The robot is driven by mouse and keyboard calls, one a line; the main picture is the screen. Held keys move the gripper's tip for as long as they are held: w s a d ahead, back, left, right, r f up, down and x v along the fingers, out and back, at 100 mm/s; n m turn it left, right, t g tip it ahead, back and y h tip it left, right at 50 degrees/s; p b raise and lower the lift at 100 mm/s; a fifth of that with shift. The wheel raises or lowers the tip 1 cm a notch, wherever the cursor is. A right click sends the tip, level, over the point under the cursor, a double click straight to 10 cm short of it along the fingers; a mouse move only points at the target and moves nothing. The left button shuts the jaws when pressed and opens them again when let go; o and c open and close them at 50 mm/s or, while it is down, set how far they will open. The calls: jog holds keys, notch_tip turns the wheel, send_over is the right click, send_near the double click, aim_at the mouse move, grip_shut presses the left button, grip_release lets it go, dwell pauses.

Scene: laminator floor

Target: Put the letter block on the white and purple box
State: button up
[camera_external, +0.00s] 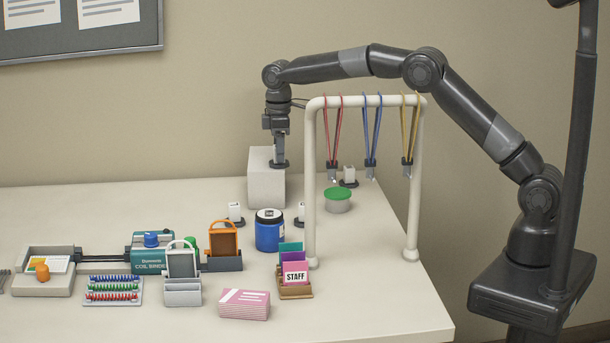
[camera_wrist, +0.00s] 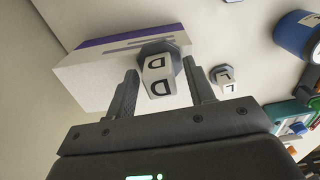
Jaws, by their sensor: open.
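A white letter block marked D (camera_wrist: 158,78), on a dark hexagonal base, stands between my gripper's (camera_wrist: 165,88) spread fingers in the wrist view. The white and purple box (camera_wrist: 95,73) is just behind and left of it, with a purple stripe along its far side. In the external view the box (camera_external: 264,188) looks plain pale grey. My gripper (camera_external: 279,154) points down at its top right edge, and the dark base (camera_external: 280,164) shows there, slightly overhanging. I cannot tell whether the base bears fully on the box. My gripper is open.
Other letter blocks stand on the table (camera_external: 360,300): one at left (camera_external: 235,211), one near the blue jar (camera_external: 270,230), one by the green-lidded tub (camera_external: 338,200). A white rack (camera_external: 311,170) with hanging lanyards is right of the box. Stationery fills the front left.

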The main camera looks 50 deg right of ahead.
notch_tip(320, 180, up, 11)
jog(key=s+d+r+m+t, duration=0.2)
jog(key=s+d+r, duration=0.4)
jog(key=s+r, duration=0.4)
jog(key=s+d+m+t, duration=0.15)
jog(key=s+d, duration=0.25)
jog(key=s, duration=0.9)
jog(key=s+d+m+t, duration=0.1)
jog(key=s+d+m, duration=0.25)
jog(key=s, duration=0.95)
jog(key=s+d+f+m+t, duration=0.1)
jog(key=s+d+f+m, duration=0.1)
jog(key=s+f, duration=0.7)
jog(key=shift+s+d, duration=0.4)
jog(key=shift+s, duration=0.45)
